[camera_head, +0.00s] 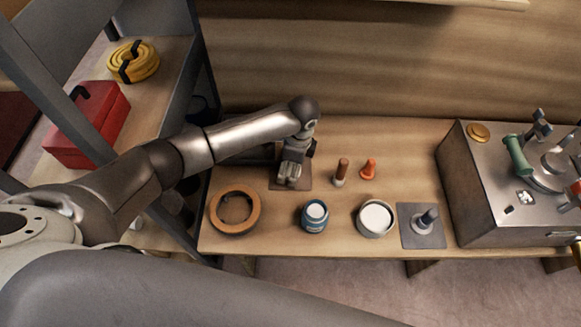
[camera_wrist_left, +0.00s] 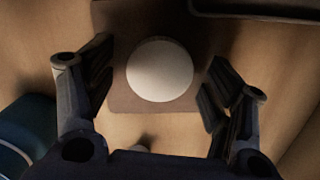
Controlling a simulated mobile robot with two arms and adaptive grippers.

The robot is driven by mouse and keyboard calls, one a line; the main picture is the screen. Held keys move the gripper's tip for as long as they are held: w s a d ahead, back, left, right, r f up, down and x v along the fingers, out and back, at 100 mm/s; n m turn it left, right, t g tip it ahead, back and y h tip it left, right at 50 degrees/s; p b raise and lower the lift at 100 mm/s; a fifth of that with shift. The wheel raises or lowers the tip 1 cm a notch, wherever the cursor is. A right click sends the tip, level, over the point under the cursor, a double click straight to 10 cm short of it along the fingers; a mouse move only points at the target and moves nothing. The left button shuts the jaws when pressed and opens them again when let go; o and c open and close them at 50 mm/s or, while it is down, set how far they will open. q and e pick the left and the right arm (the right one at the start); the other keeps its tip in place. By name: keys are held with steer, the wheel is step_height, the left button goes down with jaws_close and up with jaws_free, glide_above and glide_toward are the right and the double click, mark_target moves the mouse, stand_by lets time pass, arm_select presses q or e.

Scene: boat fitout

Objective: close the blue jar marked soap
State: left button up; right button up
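The blue jar (camera_head: 314,223) stands upright on the bench, with a white round area showing at its top; its label is too small to read. A dark blue rounded thing (camera_wrist_left: 22,125), likely this jar, shows at the left edge of the left wrist view. A pale round disc (camera_wrist_left: 160,70), like a lid, lies on a brown square mat (camera_wrist_left: 124,99). My left gripper (camera_head: 291,178) is above this mat (camera_head: 303,185), behind the jar. In the wrist view its fingers (camera_wrist_left: 158,86) are apart, one on each side of the disc. My right gripper is out of view.
A wooden ring (camera_head: 213,212) lies left of the jar. A white round tub (camera_head: 376,219) and a grey mat (camera_head: 410,237) with a dark knobbed piece are to its right. Two small upright pieces (camera_head: 341,172) (camera_head: 369,168) stand behind. A metal unit (camera_head: 490,205) fills the right end.

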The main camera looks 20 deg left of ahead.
mark_target(290, 167)
arm_select(q)
steer(key=c, duration=0.8)
steer(key=shift+o, duration=0.2)
steer(key=shift+r, duration=0.1)
steer(key=shift+r, duration=0.5)
step_height(290, 167, up, 2)
steer(key=shift+d+r, duration=0.1)
steer(key=shift+r, duration=0.05)
steer(key=s+d+r, duration=0.7)
steer(key=s+r, duration=0.2)
steer(key=s, duration=0.2)
steer(key=shift+s+d+r, duration=0.3)
steer(key=shift+s, duration=0.05)
